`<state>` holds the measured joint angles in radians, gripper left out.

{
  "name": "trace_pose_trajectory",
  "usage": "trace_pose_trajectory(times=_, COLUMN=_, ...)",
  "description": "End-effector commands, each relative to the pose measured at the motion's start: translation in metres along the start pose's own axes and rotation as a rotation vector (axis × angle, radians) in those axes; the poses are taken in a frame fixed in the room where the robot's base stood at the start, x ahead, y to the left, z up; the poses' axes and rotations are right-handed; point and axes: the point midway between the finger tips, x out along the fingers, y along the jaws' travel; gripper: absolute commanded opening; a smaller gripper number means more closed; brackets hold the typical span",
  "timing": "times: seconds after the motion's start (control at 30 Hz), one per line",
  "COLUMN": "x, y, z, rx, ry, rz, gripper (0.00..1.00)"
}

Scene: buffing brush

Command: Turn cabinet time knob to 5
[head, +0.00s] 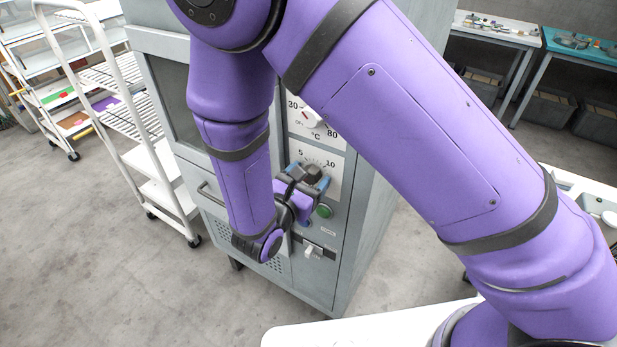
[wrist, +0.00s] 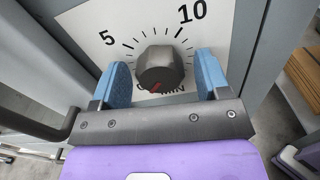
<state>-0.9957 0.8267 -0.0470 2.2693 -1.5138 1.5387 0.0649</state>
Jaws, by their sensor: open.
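The time knob (wrist: 160,70) is a dark grey round knob on a white dial plate of the cabinet. The wrist view shows the marks 5 and 10 above it and partly hidden lettering below. A red pointer mark on the knob's lower edge faces down, away from the 5. My gripper (wrist: 160,84) is open, with one blue finger pad on each side of the knob and a visible gap to each. In the head view my gripper (head: 305,178) is at the dial plate (head: 333,172) and hides the knob.
The grey cabinet (head: 365,215) has a temperature knob (head: 310,119) above, a green button (head: 324,211) and a switch (head: 313,252) below. A door handle (head: 210,194) is to the left. White rack carts (head: 160,170) stand left; tables (head: 490,30) stand behind right.

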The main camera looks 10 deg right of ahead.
Motion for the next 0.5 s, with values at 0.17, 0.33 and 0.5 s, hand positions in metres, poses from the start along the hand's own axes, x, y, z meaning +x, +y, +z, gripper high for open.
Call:
trace_pose_trajectory(times=0.17, x=0.0003, y=0.0000, z=0.0001, rx=0.000, ry=0.000, rz=0.000, gripper=0.69)
trace_pose_trajectory(times=0.33, x=0.0001, y=0.0000, z=0.0001, rx=0.000, ry=0.000, rz=0.000, gripper=0.42)
trace_pose_trajectory(times=0.5, x=0.0000, y=0.0000, z=0.0001, rx=0.000, ry=0.000, rz=0.000, gripper=0.20)
